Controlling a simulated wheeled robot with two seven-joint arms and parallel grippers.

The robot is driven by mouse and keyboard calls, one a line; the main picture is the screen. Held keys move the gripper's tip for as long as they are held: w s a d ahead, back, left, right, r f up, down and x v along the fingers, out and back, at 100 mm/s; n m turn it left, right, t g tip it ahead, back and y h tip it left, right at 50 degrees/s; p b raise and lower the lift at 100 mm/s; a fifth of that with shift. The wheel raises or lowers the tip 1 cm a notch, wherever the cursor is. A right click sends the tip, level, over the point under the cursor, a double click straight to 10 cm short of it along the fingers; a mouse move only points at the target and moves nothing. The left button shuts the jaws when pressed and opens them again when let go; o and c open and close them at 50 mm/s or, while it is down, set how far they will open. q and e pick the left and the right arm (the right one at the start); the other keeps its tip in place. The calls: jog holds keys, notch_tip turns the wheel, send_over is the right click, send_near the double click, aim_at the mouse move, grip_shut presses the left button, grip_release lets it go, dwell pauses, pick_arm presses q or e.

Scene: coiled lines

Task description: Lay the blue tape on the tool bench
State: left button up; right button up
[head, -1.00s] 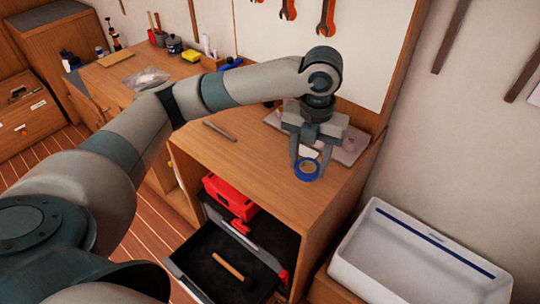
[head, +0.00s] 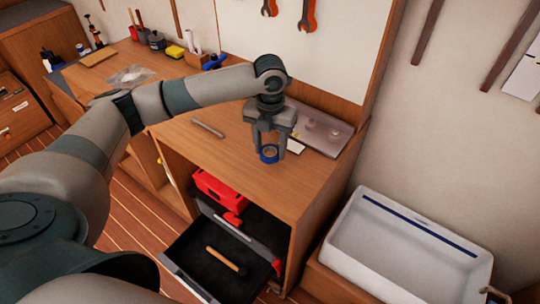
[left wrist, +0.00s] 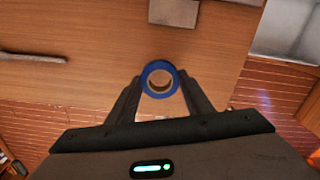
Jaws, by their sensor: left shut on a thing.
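The blue tape (head: 269,160) is a small blue ring with a pale brown core. My left gripper (head: 269,152) points down and is shut on it, one finger on each side. In the left wrist view the tape (left wrist: 146,71) sits between the fingertips of the gripper (left wrist: 160,84), its hole facing the camera. The tool bench (head: 225,154) is a wooden cabinet with a flat top. The tape is over this top, close to it; I cannot tell whether it touches. My right gripper is not in view.
A grey tray (head: 318,132) and a white card lie behind the gripper. A metal bar (head: 208,128) lies to the left. An open drawer (head: 182,255) with a hammer juts out below. A white basin (head: 400,245) stands at right. The bench top's front is clear.

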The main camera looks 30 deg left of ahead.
aim_at(270, 165)
pick_arm(q)
jog(key=shift+f, duration=0.1)
notch_tip(270, 165, down, 2)
jog(key=shift+f+p, duration=0.25)
jog(key=shift+p, duration=0.55)
jog(key=shift+f, duration=0.65)
jog(key=shift+f, duration=0.1)
jog(key=o, duration=1)
jog(key=shift+r+b, duration=1.9)
jog(key=shift+r, duration=4.25)
